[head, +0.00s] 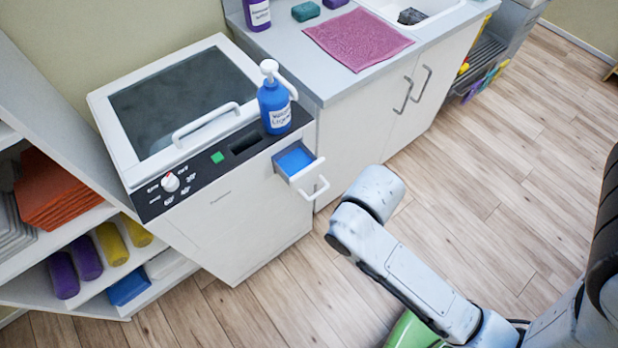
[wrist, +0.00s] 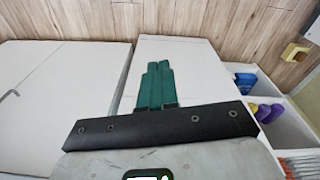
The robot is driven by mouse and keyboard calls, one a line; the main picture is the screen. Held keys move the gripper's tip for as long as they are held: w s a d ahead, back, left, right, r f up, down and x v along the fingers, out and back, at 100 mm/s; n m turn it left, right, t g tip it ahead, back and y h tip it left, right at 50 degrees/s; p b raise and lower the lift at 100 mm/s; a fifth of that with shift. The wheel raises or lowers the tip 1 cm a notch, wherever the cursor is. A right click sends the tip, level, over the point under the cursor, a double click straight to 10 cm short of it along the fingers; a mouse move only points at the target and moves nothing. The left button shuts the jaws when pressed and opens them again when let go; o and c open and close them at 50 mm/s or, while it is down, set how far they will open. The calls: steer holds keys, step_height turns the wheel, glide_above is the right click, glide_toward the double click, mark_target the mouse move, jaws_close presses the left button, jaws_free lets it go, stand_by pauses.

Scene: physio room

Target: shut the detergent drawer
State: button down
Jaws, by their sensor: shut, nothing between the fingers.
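The detergent drawer (head: 294,160) is pulled out of the front of the white washing machine (head: 222,225), under the right end of the black control panel. It has a blue inside and a white handle (head: 313,186). In the wrist view the drawer cannot be made out. My gripper (wrist: 157,66) shows there with its green fingers together and empty, in front of the machine's white front (wrist: 195,80). In the head view only my arm shows, right of the drawer and apart from it in the picture; the gripper is hidden.
A blue pump bottle (head: 274,105) stands on the machine above the drawer. A white cabinet (head: 350,130) with a counter adjoins at right. Shelves (head: 75,235) with rolls and folded things stand at left. The wooden floor (head: 480,170) at right is clear.

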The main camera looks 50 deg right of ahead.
steer(key=d+r+n+t+y+p, duration=0.25)
steer(key=d+r+n+t, duration=0.35)
steer(key=n, duration=0.8)
steer(key=w+f, duration=0.8)
steer(key=w, duration=0.1)
steer(key=shift+f+g, duration=0.25)
steer(key=shift+g, duration=0.15)
steer(key=shift+d, duration=0.15)
